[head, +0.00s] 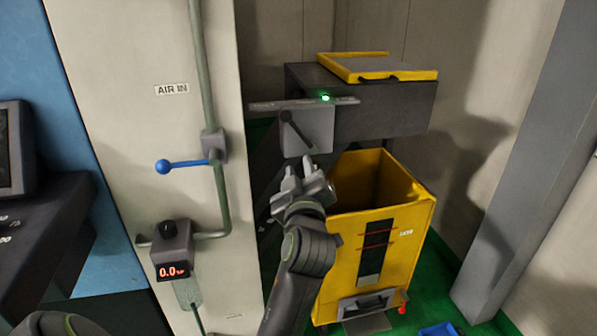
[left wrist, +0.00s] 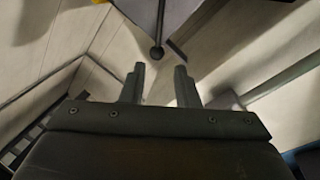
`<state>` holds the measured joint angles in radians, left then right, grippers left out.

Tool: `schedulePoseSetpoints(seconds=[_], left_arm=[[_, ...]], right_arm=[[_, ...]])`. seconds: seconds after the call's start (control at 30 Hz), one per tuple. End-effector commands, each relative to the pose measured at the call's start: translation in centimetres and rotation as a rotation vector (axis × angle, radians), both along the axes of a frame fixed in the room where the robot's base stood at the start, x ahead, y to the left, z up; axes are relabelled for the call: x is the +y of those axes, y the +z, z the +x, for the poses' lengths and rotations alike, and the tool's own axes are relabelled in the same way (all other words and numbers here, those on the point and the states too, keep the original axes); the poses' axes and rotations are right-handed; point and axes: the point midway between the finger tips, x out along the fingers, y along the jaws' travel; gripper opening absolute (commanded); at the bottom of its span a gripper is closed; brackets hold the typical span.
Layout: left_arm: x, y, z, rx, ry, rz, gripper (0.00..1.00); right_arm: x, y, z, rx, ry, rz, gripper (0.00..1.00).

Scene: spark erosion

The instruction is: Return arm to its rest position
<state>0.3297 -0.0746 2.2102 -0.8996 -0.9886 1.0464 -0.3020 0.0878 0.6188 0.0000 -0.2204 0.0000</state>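My left gripper (head: 299,167) is just below a grey box with a dark lever (head: 297,128) in the head view. Its two fingers are apart with nothing between them; the left wrist view shows the same open gripper (left wrist: 160,76). A dark round knob (left wrist: 157,53) on a thin rod shows just beyond the fingertips there, apart from them as far as I can tell. My left arm reaches up from the bottom middle of the head view. My right gripper is not in view.
A yellow bin (head: 418,235) stands open right of my gripper, under a dark housing (head: 400,112) with a yellow-framed lid (head: 375,66). A green lamp (head: 325,98) is lit. At left are a pipe with a blue valve handle (head: 185,164) and a gauge reading 0.0 (head: 173,271).

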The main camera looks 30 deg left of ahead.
Motion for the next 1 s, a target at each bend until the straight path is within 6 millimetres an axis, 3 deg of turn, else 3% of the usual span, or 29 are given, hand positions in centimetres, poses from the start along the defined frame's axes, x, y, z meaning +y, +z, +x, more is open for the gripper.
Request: schedulePoseSetpoints(seconds=[0.3,0.37,0.47,0.57,0.6,0.73,0.87,1.0], left_arm=[[0.0,-0.3,0.2,0.01,-0.003,0.004,0.28],[-0.2,-1.2,0.7,0.041,-0.012,0.017,0.28],[-0.6,-4.9,2.4,0.148,-0.052,0.063,0.28],[-1.3,-11.4,4.4,0.317,-0.12,0.127,0.28],[-1.6,-14.4,4.9,0.391,-0.153,0.151,0.28],[-2.2,-24.5,4.9,0.61,-0.26,0.213,0.28],[-2.5,-34.3,2.6,0.805,-0.364,0.245,0.28],[-2.4,-44.0,-2.1,0.992,-0.468,0.253,0.28]], right_arm=[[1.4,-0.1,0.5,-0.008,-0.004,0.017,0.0],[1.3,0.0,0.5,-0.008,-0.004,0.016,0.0],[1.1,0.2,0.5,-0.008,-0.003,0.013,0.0],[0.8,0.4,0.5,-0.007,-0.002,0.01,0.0],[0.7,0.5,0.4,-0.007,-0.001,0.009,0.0],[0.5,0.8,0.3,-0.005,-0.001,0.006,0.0],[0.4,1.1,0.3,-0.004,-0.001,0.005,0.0],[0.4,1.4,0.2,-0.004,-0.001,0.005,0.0]])
